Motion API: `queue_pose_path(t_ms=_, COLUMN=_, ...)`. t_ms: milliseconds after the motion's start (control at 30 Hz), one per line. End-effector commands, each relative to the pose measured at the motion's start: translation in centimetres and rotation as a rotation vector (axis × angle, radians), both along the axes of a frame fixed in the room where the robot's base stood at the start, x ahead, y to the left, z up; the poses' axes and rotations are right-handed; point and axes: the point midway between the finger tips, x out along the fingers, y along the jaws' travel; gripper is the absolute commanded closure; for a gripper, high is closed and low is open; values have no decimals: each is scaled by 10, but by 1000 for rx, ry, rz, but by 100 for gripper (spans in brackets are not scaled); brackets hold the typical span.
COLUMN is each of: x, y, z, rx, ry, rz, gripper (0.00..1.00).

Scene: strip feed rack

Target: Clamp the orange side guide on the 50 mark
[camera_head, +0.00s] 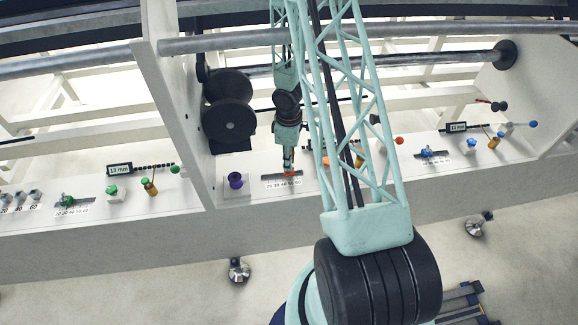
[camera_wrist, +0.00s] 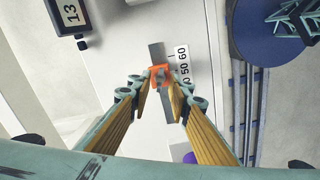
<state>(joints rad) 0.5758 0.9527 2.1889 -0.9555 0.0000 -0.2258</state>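The orange side guide (camera_wrist: 160,73) sits on a grey rail (camera_wrist: 156,53) beside a white scale (camera_wrist: 184,68) in the wrist view. It is close to the 50 number; its exact alignment is hard to tell. My gripper (camera_wrist: 161,88) reaches down with one yellow finger on each side of the guide. The fingertips are very near it, but whether they press on it is unclear. In the head view my gripper (camera_head: 289,167) is over the small orange guide (camera_head: 290,173) at the right part of the scale (camera_head: 279,183).
A purple knob (camera_head: 235,181) stands left of the scale, close to an upright white panel (camera_head: 180,100). Similar stations with green guide (camera_head: 66,200) and blue guide (camera_head: 427,152) lie to either side. A black display (camera_wrist: 69,15) is at the wrist view's top left.

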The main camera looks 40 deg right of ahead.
Motion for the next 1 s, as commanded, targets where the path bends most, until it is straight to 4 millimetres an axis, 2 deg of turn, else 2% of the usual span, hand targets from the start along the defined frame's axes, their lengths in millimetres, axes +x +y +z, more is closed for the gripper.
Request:
queue_pose_path(t_ms=200, x=0, y=0, z=-8, rx=0, ry=0, rz=0, gripper=82)
queue_pose_path(t_ms=700, x=0, y=0, z=-10, rx=0, ry=0, rz=0, gripper=82)
queue_pose_path(t_ms=900, x=0, y=0, z=-10, rx=0, ry=0, rz=0, gripper=100)
queue_pose_path(t_ms=1000, x=0, y=0, z=-10, rx=0, ry=0, rz=0, gripper=100)
